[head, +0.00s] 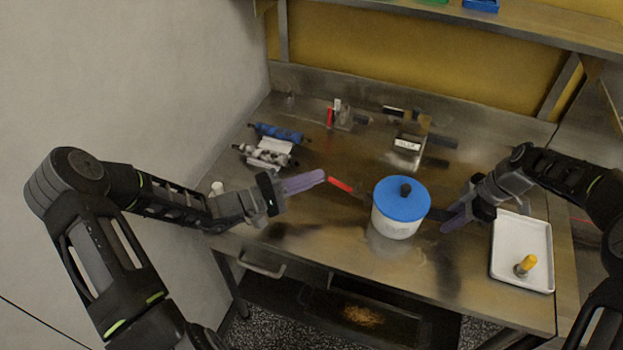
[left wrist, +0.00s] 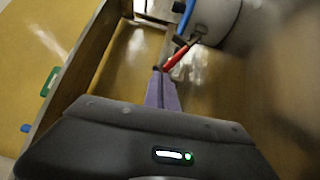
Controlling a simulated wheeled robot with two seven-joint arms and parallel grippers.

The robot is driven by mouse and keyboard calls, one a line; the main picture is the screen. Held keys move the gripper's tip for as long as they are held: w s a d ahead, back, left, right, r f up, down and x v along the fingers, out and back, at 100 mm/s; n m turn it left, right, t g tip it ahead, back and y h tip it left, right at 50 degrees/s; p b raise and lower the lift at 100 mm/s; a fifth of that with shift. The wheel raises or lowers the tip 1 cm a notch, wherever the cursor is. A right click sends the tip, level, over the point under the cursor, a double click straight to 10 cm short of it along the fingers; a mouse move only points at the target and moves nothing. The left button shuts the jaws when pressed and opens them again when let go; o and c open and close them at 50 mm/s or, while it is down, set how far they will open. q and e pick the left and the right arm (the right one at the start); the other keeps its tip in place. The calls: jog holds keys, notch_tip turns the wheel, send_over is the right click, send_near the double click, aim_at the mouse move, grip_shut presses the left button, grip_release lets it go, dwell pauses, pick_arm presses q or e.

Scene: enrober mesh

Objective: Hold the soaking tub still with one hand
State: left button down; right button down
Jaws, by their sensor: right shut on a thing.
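The soaking tub (head: 391,222) is a white round pot with a blue lid (head: 400,197) and a black knob. It stands upright on the steel table. A red-ended handle (head: 341,185) sticks out from its left side; the handle also shows in the left wrist view (left wrist: 178,55). My left gripper (head: 322,177) has its purple fingers together, with the tips close to the handle's red end; I cannot tell whether they touch. My right gripper (head: 446,225) is at the tub's right side, shut on a dark handle there, mostly hidden by the fingers.
A white tray (head: 508,276) with a yellow-topped item (head: 526,264) lies at the right front. Blue and white rollers (head: 277,133) lie at the back left. A small metal stand (head: 405,150) is behind the tub. The table front left of the tub is clear.

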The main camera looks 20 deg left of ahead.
pick_arm(q)
jog(key=shift+r, duration=0.15)
jog(key=d+r+m+g+y, duration=0.3)
jog(key=d+r+y, duration=0.3)
jog(key=d+r, duration=0.2)
jog(key=shift+w+d+r+m+g+y, duration=0.15)
jog(key=shift+w+d+m+g+y, duration=0.2)
jog(key=shift+d+m, duration=0.4)
jog(key=shift+a+m, duration=0.2)
jog(key=shift+m, duration=0.05)
jog(key=shift+r, duration=0.1)
jog(key=shift+r, duration=0.7)
